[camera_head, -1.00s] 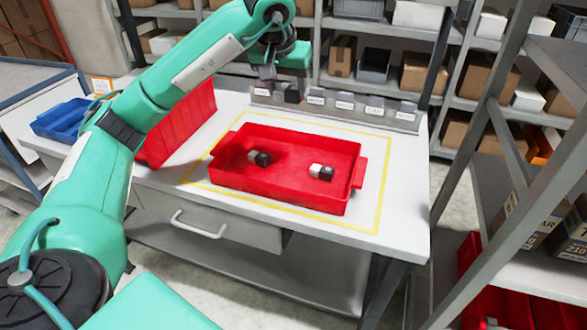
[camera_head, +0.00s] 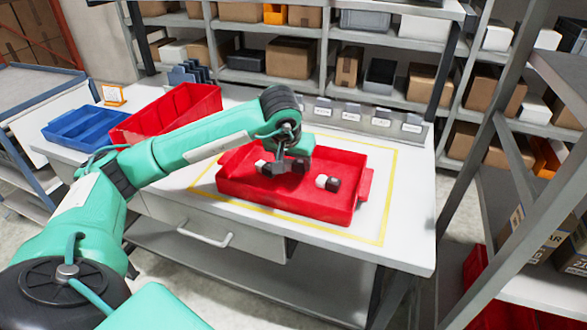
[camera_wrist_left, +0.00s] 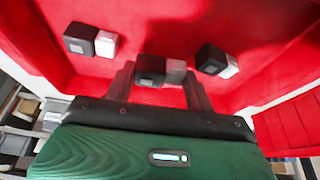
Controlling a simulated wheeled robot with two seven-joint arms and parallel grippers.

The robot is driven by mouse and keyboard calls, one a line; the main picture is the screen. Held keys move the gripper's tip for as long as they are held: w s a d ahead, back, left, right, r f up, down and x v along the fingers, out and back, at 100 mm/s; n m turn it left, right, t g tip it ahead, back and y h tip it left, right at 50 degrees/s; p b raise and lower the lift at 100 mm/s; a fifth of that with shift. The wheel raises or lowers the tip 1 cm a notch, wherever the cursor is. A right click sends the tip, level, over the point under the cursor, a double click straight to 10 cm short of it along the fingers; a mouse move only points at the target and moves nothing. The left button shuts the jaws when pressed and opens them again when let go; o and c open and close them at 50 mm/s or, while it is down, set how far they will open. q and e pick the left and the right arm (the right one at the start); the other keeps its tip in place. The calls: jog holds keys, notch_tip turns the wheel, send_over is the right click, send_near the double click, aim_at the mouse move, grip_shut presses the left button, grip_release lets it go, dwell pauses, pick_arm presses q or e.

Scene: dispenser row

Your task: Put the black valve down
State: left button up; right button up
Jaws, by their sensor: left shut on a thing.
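My left gripper (camera_head: 284,170) reaches into the red tray (camera_head: 361,190) on the table. In the left wrist view, its fingers (camera_wrist_left: 158,88) are shut on a black valve (camera_wrist_left: 150,68) with a grey end. The fingers hide part of it. I cannot tell whether it touches the tray floor. Two other black-and-white valves lie in the tray, one on each side of the held one: one at the left (camera_wrist_left: 80,38) and one at the right (camera_wrist_left: 213,60) of the wrist view. In the head view, one shows right of the gripper (camera_head: 328,183). My right gripper is not in view.
A row of grey dispensers (camera_head: 381,118) lines the table's back edge. Another red bin (camera_head: 170,112) and a blue bin (camera_head: 82,127) stand at the left. A yellow line surrounds the tray. The tray's right side and front are free.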

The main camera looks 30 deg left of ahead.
aim_at(292, 167)
pick_arm(q)
notch_tip(292, 167, down, 3)
jog(key=shift+r, duration=0.2)
jog(key=shift+f, duration=0.15)
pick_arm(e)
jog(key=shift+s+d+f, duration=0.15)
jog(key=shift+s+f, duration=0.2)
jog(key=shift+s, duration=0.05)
pick_arm(q)
jog(key=shift+f, duration=0.1)
jog(key=o, duration=0.7)
jog(key=shift+c, duration=0.2)
jog(key=shift+o, duration=0.3)
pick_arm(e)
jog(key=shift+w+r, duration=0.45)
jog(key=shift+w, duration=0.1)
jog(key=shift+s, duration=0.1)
